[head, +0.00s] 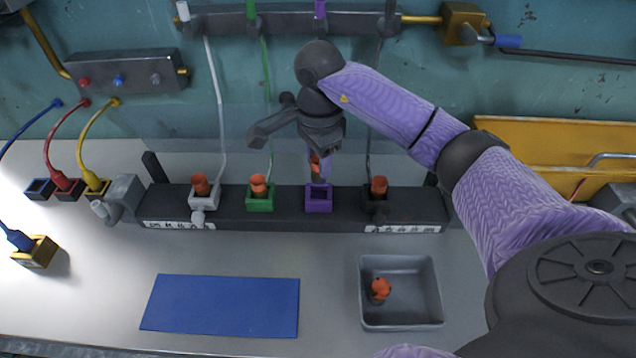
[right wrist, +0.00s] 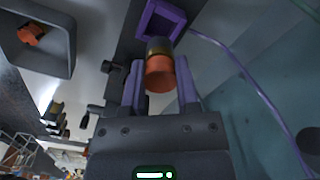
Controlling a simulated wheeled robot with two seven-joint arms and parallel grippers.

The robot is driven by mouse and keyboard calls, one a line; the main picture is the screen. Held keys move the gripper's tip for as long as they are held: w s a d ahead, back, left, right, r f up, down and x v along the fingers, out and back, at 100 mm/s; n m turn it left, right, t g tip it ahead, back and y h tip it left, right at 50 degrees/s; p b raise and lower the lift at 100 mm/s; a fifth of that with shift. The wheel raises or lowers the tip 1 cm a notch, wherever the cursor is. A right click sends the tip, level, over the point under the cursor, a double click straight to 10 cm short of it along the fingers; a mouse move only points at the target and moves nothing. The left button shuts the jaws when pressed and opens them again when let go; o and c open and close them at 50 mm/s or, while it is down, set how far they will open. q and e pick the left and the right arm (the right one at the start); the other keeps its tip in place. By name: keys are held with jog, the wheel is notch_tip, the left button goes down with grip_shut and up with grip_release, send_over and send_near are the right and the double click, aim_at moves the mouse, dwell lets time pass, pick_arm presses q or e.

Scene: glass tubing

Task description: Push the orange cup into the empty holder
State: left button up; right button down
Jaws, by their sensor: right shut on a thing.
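My right gripper (head: 318,168) points down over the rack and is shut on an orange cup (head: 314,162) with a dark metallic band. The cup hangs just above the purple holder (head: 319,204). In the right wrist view the cup (right wrist: 160,74) is between the two purple fingers, its banded end toward the square purple holder (right wrist: 148,22). I cannot tell whether the band has entered the opening. My left gripper is not in view.
The white (head: 203,203), green (head: 260,204) and black (head: 377,209) holders each carry an orange-topped piece. A grey tray (head: 428,300) holds another orange-topped piece. A blue mat (head: 220,306) lies in front. Cables hang behind the rack.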

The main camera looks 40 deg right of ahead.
aim_at(318, 180)
jog(key=shift+f+b, duration=0.4)
jog(key=shift+f, duration=2.2)
jog(key=shift+f, duration=0.1)
jog(key=shift+c, duration=1.8)
grip_release()
notch_tip(318, 180, up, 12)
jog(key=shift+r+p, duration=0.2)
jog(key=shift+p, duration=0.95)
jog(key=shift+f, duration=0.1)
